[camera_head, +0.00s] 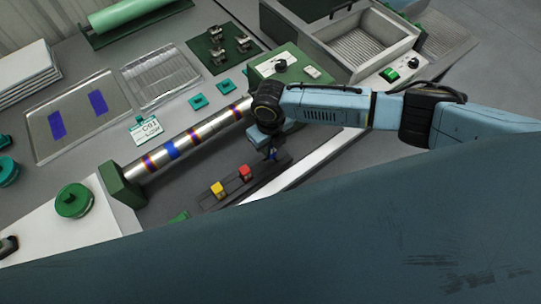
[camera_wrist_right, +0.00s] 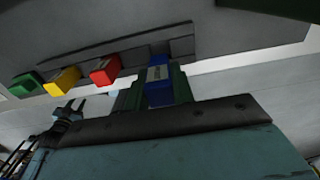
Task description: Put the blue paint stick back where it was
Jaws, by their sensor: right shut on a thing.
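The blue paint stick (camera_wrist_right: 158,82) is between the fingers of my right gripper (camera_wrist_right: 155,92) in the wrist view, upright or nearly so. It is in line with the dark rack (camera_wrist_right: 120,52) and at its right end; I cannot tell whether it touches the rack. In the head view my right gripper (camera_head: 272,153) is over the rack's upper right end, and my wrist hides most of the stick. The red (camera_wrist_right: 105,70), yellow (camera_wrist_right: 62,81) and green (camera_wrist_right: 27,85) sticks stand in the rack to the left. A small forked part, seemingly my left gripper (camera_wrist_right: 70,108), shows in the wrist view.
A shiny roller with coloured bands (camera_head: 197,135) lies behind the rack, between green supports. A white label card (camera_head: 146,130) and teal blocks (camera_head: 198,101) are beyond it. A metal basin (camera_head: 368,45) is at the upper right. A green round knob (camera_head: 73,201) is at the left.

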